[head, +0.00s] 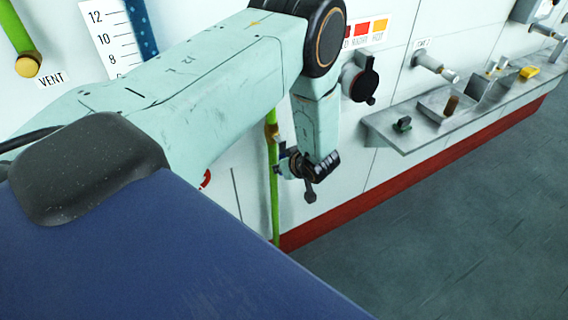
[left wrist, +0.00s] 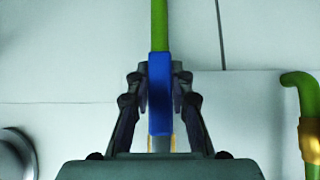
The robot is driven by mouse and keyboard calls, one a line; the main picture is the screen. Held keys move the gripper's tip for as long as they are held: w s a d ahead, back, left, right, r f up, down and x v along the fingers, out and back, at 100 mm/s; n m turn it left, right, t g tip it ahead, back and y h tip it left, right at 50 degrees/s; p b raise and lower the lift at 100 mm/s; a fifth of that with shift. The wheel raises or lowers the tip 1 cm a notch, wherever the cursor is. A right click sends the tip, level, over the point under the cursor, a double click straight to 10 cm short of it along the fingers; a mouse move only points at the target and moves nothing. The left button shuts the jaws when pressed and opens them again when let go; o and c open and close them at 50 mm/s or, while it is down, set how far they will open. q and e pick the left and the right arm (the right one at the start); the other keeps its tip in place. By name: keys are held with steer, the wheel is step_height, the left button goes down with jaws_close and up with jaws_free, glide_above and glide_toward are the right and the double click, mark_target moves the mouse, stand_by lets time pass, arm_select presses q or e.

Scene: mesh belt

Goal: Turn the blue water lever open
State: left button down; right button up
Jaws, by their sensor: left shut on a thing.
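The blue water lever (left wrist: 160,100) stands upright in the middle of the left wrist view, in line with a green pipe (left wrist: 159,25) above it. My left gripper (left wrist: 160,88) has a finger on each side of the lever and is shut on it. In the head view my left gripper (head: 292,164) is low at the wall, beside the vertical green pipe (head: 275,205). The lever cannot be made out there. My right gripper is in neither view.
A grey ledge (head: 385,128) with small objects runs along the wall at the right, above a red band (head: 370,182). A black knob (head: 365,85) sticks out above my gripper. Another green pipe (left wrist: 310,95) with a brass fitting is at the right. The floor (head: 450,230) is clear.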

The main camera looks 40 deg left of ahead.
arm_select(q)
steer(key=shift+w+a+r, duration=0.1)
steer(key=shift+w+r, duration=0.1)
steer(key=shift+r, duration=0.05)
steer(key=c, duration=1.7)
jaws_free()
steer(key=o, duration=0.5)
steer(key=shift+s+f, duration=0.15)
steer(key=shift+o, duration=0.2)
steer(key=shift+d+r, duration=0.2)
steer(key=shift+d, duration=0.05)
steer(key=v, duration=1.1)
steer(key=shift+r, duration=0.2)
steer(key=shift+s+d, duration=0.1)
steer(key=shift+s, duration=0.05)
